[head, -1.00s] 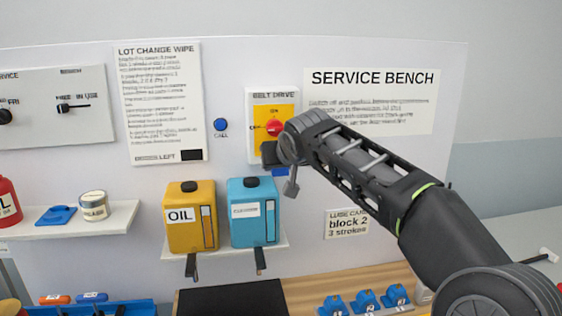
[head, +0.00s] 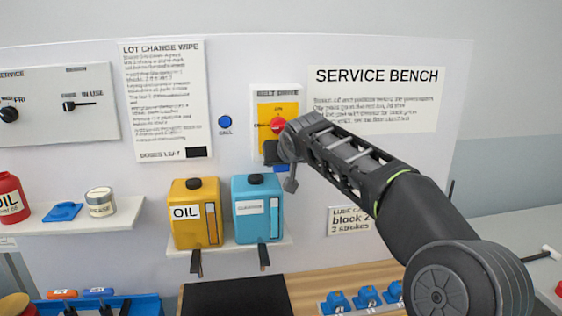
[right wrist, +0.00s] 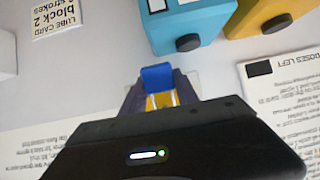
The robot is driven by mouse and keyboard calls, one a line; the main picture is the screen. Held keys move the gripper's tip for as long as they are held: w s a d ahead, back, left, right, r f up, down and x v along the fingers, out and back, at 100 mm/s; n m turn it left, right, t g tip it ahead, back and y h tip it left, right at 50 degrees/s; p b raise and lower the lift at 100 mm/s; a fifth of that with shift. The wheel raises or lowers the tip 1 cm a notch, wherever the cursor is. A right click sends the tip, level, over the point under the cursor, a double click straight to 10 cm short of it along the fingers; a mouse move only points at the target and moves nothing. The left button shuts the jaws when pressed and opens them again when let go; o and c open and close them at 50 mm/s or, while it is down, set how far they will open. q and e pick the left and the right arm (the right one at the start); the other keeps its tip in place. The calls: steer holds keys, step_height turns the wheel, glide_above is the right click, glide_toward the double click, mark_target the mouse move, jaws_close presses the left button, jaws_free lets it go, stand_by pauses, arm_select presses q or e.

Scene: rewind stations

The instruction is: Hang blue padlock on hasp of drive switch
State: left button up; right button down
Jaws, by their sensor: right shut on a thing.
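The belt drive switch (head: 290,108) is a white box with a yellow plate and a red knob (head: 278,124) on the back panel. My right gripper (head: 275,153) is in front of its lower part and hides the hasp. It is shut on the blue padlock (right wrist: 157,77), which shows between the fingers in the right wrist view. Only a small blue bit of the padlock (head: 281,168) shows below the gripper in the head view. I cannot tell whether its shackle touches or passes through the hasp. My left gripper is not in view.
A yellow oil jug (head: 190,232) and a blue jug (head: 247,228) stand on a small shelf below the switch. A blue call button (head: 225,122) is left of it. Blue parts (head: 368,297) sit on the bench below. The panel right of the switch has signs.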

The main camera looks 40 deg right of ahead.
stand_by(0.3)
steer(key=c, duration=0.9)
jaws_free()
steer(key=shift+o, duration=0.2)
steer(key=shift+s+a+r+b, duration=0.3)
steer(key=shift+s+b, duration=0.1)
steer(key=shift+s, duration=0.1)
steer(key=b+v, duration=0.2)
steer(key=v, duration=0.4)
steer(key=shift+s+r, duration=0.2)
steer(key=shift+s, duration=0.05)
steer(key=shift+f, duration=0.1)
